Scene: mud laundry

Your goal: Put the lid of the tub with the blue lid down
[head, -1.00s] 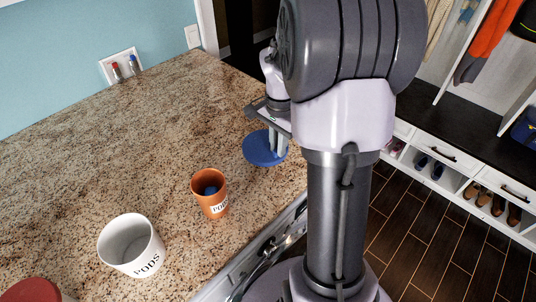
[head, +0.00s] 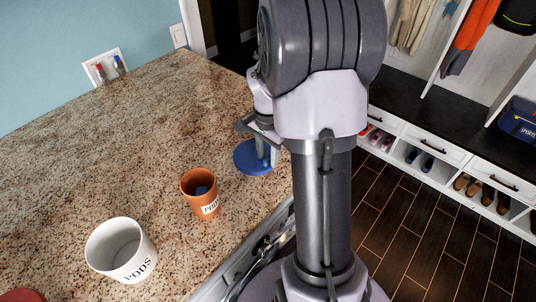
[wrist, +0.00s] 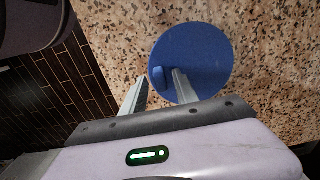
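The round blue lid (head: 246,163) lies flat on the granite counter near its right edge, its small knob (wrist: 158,76) facing up. My gripper (head: 267,158) is over the lid, fingers pointing down. In the wrist view my gripper (wrist: 161,77) has its two fingers spread, with the knob between the fingertips and seemingly clear of both. The lid (wrist: 205,55) shows whole there apart from what a finger covers. The orange PODS tub (head: 201,198) stands uncovered, left of and nearer than the lid, with something blue inside.
A larger white PODS tub (head: 122,251) stands at the front left, and part of a red thing (head: 22,296) shows at the bottom left corner. The counter (head: 110,140) behind the tubs is clear. Shoe cubbies (head: 430,165) line the right side.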

